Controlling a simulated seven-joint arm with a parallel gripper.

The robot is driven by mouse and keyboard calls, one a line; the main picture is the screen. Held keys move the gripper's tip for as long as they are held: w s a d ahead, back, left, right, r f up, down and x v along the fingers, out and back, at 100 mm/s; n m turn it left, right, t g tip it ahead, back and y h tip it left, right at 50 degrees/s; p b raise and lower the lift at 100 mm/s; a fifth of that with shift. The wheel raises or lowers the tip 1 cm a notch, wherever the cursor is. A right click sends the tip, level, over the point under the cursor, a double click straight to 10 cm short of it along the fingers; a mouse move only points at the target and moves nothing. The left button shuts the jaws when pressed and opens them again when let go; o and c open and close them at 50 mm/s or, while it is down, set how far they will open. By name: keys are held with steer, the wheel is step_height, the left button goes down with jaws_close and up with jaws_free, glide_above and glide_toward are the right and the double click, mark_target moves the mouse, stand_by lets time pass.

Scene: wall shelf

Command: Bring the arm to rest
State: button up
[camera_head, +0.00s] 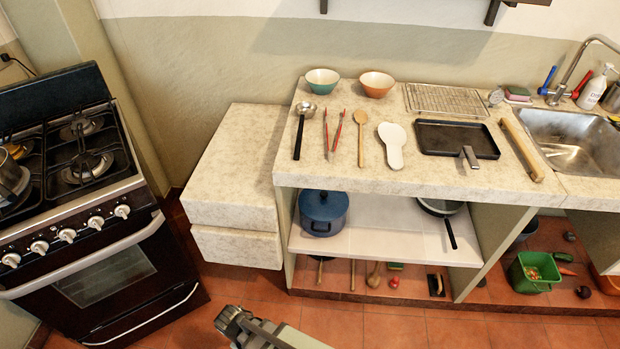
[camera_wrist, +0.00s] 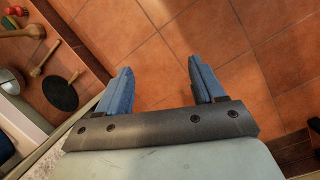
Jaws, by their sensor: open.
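My gripper (camera_head: 232,318) shows at the bottom of the head view, low over the tiled floor in front of the counter. In the wrist view, the two blue fingers of my gripper (camera_wrist: 162,78) stand wide apart, with only floor tiles between them. It holds nothing. Much of my arm is outside the head view, so its full pose is hidden.
The stone counter (camera_head: 360,178) carries bowls, utensils and a black pan. A blue pot (camera_head: 323,212) stands on the shelf below. The stove (camera_head: 110,260) is at left, a green bucket (camera_head: 533,271) at right. The tiled floor (camera_head: 400,328) in front is clear.

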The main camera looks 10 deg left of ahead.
steer(key=s+d+f+m+g+y, duration=0.1)
steer(key=d+m, duration=0.3)
steer(key=d, duration=0.8)
steer(key=s+d+f+m+g+y, duration=0.1)
steer(key=d+f+m+g, duration=0.2)
steer(key=d, duration=0.9)
steer(key=s+d+f+m+g+y, duration=0.1)
steer(key=d+m, duration=0.4)
steer(key=d, duration=0.7)
steer(key=shift+f+m+g, duration=0.3)
steer(key=shift+f+g, duration=0.4)
steer(key=shift+f, duration=0.25)
steer(key=shift+s, duration=0.1)
